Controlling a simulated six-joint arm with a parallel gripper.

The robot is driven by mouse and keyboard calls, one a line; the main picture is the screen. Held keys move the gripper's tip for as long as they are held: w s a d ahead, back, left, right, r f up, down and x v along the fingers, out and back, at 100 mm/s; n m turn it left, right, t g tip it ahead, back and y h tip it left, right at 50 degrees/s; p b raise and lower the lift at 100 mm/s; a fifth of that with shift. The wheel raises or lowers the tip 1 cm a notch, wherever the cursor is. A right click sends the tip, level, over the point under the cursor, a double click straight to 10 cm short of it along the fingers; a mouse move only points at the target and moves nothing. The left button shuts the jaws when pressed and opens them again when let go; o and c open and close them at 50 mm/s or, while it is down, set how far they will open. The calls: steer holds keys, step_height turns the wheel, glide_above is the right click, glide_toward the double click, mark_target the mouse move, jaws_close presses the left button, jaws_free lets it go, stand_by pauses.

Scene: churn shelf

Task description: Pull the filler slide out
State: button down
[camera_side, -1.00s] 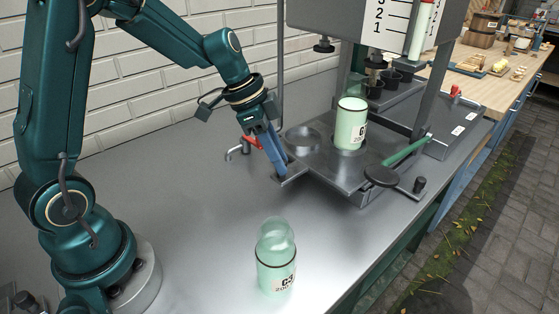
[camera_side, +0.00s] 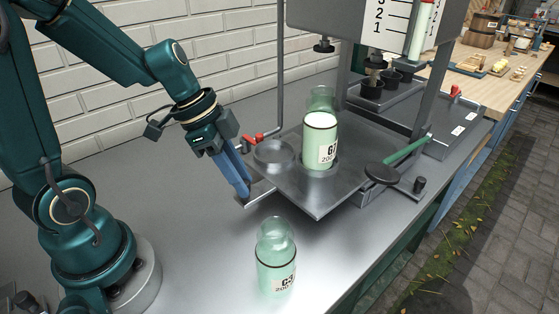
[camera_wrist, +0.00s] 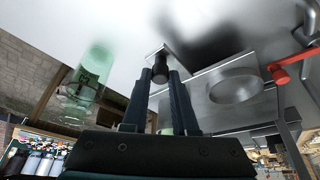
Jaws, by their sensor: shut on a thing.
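The filler slide (camera_side: 318,200) is a flat grey metal plate, drawn out to the left from under the filler. My gripper (camera_side: 246,198) is shut on its handle, low over the bench at the plate's left end. In the wrist view my fingers (camera_wrist: 158,80) close around a dark peg (camera_wrist: 160,66) on the handle. A bottle (camera_side: 319,145) with pale contents and a clear top stands upright on the slide. Beside it is an empty round recess (camera_side: 274,153), which also shows in the wrist view (camera_wrist: 236,88).
A second green bottle (camera_side: 275,268), marked C3, stands on the bench in front of the slide. A red-handled tap (camera_side: 262,138) is behind the slide's left end. The filler's scale panel (camera_side: 378,25) hangs above. The bench's left middle is clear.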

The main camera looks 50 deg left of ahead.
steer(key=shift+a, duration=0.1)
steer(key=c, duration=0.7)
jaws_free()
steer(key=shift+v, duration=2.6)
steer(key=s+d+n+y, duration=0.1)
steer(key=s+n, duration=0.1)
steer(key=n, duration=0.1)
steer(key=s+d+r+n+t+y, duration=0.1)
steer(key=s+n, duration=0.1)
steer(key=n, duration=0.1)
steer(key=s+d+r+n+t+y, duration=0.1)
steer(key=s+n, duration=0.2)
steer(key=shift+r, duration=0.25)
